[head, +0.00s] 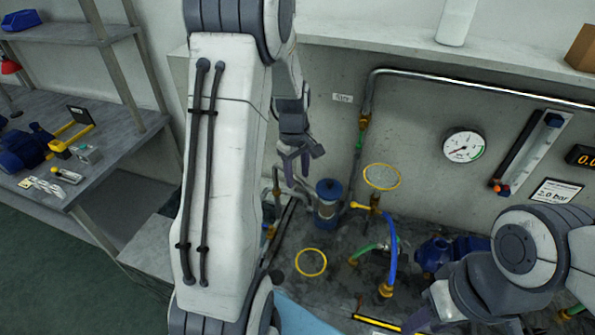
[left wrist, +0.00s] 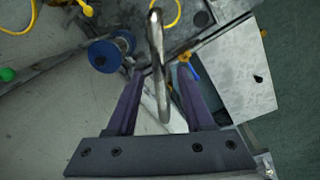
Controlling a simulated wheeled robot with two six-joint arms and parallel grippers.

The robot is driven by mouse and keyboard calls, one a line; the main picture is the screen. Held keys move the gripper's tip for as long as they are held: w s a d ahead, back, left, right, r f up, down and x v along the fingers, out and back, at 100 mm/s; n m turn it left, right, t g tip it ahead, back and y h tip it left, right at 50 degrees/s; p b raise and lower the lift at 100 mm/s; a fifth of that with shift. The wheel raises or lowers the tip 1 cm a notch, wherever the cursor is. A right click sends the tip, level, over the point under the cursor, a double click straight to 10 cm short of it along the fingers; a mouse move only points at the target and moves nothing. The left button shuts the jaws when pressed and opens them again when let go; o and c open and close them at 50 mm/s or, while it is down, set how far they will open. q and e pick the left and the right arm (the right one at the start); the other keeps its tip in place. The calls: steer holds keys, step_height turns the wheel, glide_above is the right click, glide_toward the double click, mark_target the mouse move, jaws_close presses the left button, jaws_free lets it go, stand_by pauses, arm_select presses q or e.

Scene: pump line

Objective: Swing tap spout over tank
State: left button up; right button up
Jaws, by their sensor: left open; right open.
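The tap spout is a curved metal pipe (left wrist: 157,65); in the left wrist view it lies between the two fingers of my open left gripper (left wrist: 155,100). I cannot tell whether either finger touches it. In the head view the spout (head: 276,180) stands below and left of my left gripper (head: 303,163), partly hidden by my arm. My right gripper (head: 415,320) is low at the right, mostly hidden by its own arm; its fingers are hard to make out. I cannot tell for sure which vessel is the tank.
A blue-capped cylinder (head: 328,203) stands close right of the spout. Yellow rings (head: 382,177), a blue hose (head: 389,252) and a blue pump (head: 436,253) crowd the bench. A grey wall with a gauge (head: 463,146) rises behind. A side table (head: 98,160) holds tools at left.

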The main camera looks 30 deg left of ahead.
arm_select(q)
steer(key=shift+f, duration=0.1)
jaws_close()
stand_by(1.4)
